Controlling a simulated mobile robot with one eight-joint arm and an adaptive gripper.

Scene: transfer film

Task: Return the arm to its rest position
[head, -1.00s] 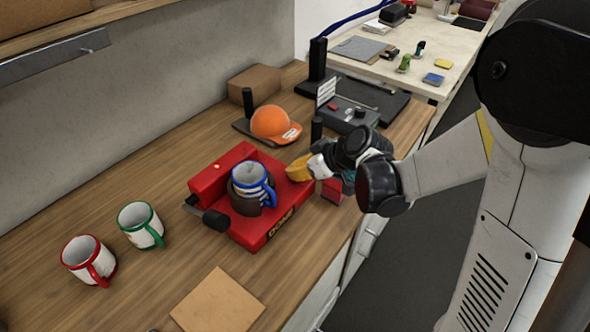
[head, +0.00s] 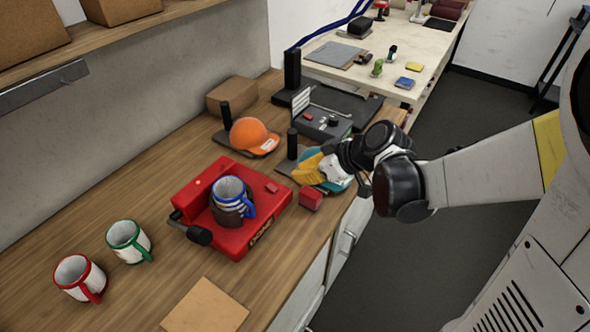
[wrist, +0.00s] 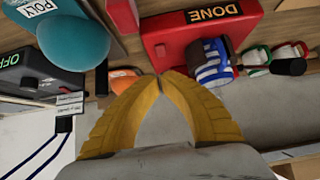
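My gripper (head: 308,170) has yellow fingers and is at the right of the red press (head: 262,232), above the counter and apart from the press. In the wrist view the two fingertips (wrist: 160,80) meet, with nothing held between them. My arm reaches in from the right of the head view. A blue-and-white striped mug (head: 230,197) sits upright in the press, its handle toward the front right. The mug also shows in the wrist view (wrist: 211,62), beside the press's DONE label.
A teal cap (head: 338,182) is close behind my gripper, partly hidden. A red block (head: 311,199) sits below it. An orange cap (head: 250,135), a green-rimmed mug (head: 127,241), a red-rimmed mug (head: 78,277) and a brown square (head: 205,306) are on the counter (head: 150,190). Open floor lies right.

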